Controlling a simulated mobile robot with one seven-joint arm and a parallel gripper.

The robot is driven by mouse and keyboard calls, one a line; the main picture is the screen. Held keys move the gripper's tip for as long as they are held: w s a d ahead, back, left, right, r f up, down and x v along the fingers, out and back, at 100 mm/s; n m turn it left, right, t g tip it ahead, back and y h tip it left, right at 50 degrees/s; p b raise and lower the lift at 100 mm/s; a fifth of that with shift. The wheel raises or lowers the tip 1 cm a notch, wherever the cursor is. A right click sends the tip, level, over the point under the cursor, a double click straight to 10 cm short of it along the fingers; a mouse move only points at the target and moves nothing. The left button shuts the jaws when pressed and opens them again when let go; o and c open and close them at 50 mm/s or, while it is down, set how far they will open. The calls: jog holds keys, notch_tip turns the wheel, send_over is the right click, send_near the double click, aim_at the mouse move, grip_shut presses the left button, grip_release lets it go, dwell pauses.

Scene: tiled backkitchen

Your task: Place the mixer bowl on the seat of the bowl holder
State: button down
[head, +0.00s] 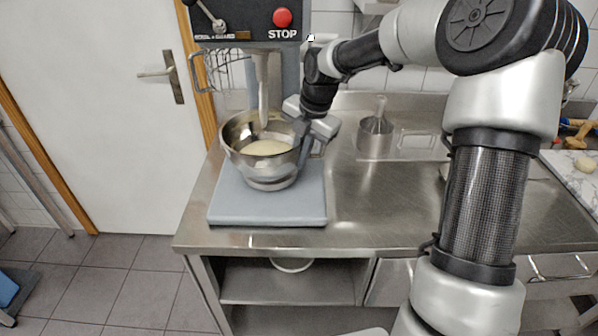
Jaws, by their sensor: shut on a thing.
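The steel mixer bowl (240,163), with pale dough or batter (265,147) inside, is under the mixer head, above the grey mixer base (268,210). It looks nearly upright. The mixer's tool shaft (263,85) reaches down towards the bowl's opening. My gripper (304,140) is shut on the right side of the bowl at its rim. The bowl holder's seat is not clearly visible; the bowl and my gripper cover that area. I cannot tell whether the bowl touches the seat.
The mixer head with a red STOP button (282,17) and a wire guard (207,72) is above. The counter between mixer and front edge is clear. A door (100,110) is at left.

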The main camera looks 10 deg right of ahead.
jog(key=w, duration=0.3)
jog(key=shift+w+d+r, duration=0.15)
jog(key=shift+w+d, duration=0.15)
jog(key=shift+w, duration=0.05)
jog(key=shift+f, duration=1.75)
jog(key=c, duration=2.4)
grip_release()
jog(key=shift+s+f, duration=0.1)
jog(key=shift+f, duration=0.05)
jog(key=o, duration=0.5)
jog(key=v, duration=1.2)
jog(key=shift+p, duration=0.35)
